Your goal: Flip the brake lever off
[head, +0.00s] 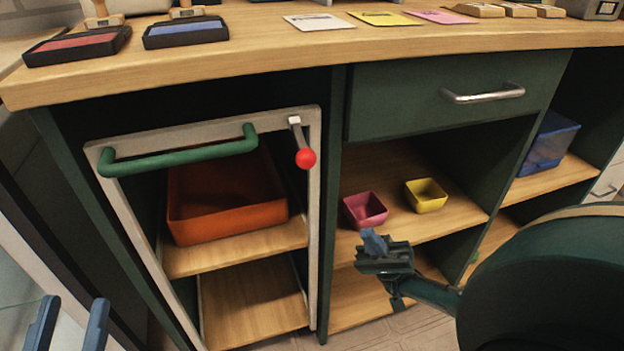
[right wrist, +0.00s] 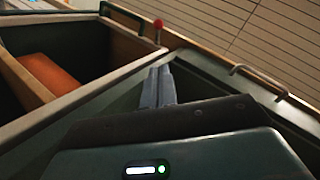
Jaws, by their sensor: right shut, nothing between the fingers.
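The brake lever (head: 300,140) is a short grey lever with a red ball knob (head: 305,159). It is mounted at the top right corner of the pale rack frame (head: 313,215), and its knob points down and outward in the head view. The knob also shows in the right wrist view (right wrist: 158,24), beyond the fingertips. My right gripper (head: 373,240) is shut and empty, below and to the right of the knob, apart from it. My left gripper (head: 70,322) is open and empty at the bottom left, far from the lever.
The rack front has a green handle (head: 180,157) and holds an orange bin (head: 225,200). A pink pot (head: 365,210) and a yellow pot (head: 426,196) stand on the shelf behind my right gripper. A drawer handle (head: 484,95) and the countertop edge (head: 250,70) lie above.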

